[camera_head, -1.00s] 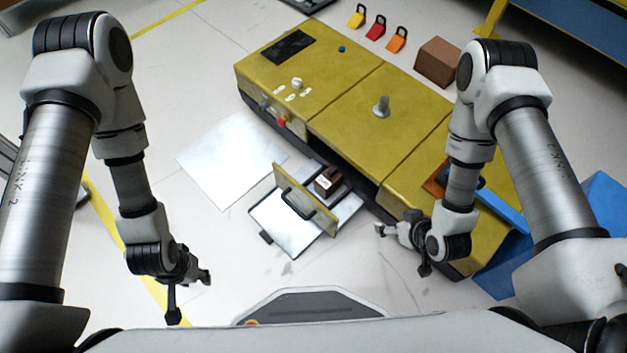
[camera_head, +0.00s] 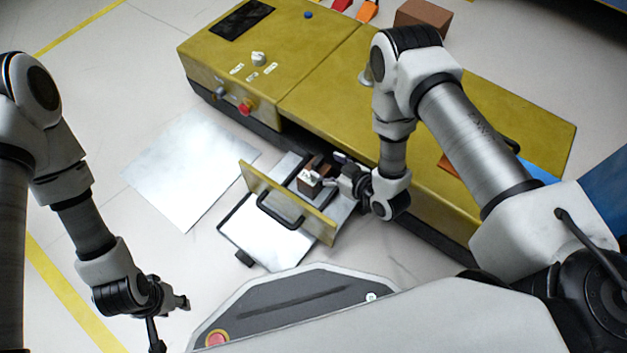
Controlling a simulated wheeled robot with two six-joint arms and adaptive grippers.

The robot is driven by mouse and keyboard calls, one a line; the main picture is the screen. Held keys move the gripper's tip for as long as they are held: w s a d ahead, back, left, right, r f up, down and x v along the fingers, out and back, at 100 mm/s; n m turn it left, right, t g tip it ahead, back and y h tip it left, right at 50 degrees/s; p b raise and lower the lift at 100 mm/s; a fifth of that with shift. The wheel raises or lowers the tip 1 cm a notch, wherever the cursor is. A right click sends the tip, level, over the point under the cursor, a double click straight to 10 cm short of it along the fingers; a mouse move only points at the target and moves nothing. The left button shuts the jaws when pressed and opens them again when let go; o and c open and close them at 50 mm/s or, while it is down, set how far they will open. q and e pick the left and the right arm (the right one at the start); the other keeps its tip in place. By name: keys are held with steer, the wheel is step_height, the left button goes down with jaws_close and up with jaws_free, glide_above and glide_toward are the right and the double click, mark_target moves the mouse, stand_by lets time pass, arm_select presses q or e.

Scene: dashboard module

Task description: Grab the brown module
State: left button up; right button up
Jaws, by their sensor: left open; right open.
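The brown module (camera_head: 311,180) is a small dark brown block with a pale label on its front. It sits in the pulled-out drawer (camera_head: 270,190) of the yellow dashboard unit, behind the drawer's yellow front panel. My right gripper (camera_head: 334,171) is open at the module's right side, its fingers very close to it. I cannot tell whether they touch or straddle it. My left gripper (camera_head: 170,317) is open and empty, low on the left over the floor, well away from the drawer.
The yellow dashboard unit (camera_head: 330,85) stands behind the drawer, with a red button (camera_head: 246,107) and a white knob (camera_head: 258,59). A larger brown box (camera_head: 423,18) stands behind it. A white sheet (camera_head: 185,170) lies on the floor left of the drawer. The left floor is mostly clear.

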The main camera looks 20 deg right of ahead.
mark_target(321, 162)
steer(key=b+x, duration=0.2)
steer(key=x, duration=0.1)
steer(key=shift+w+f, duration=0.2)
steer(key=shift+f, duration=0.15)
steer(key=shift+w+a, duration=0.2)
steer(key=shift+w, duration=0.1)
arm_select(q)
step_height(321, 162, down, 3)
arm_select(e)
steer(key=shift+r, duration=0.1)
jaws_close()
steer(key=shift+r, duration=0.1)
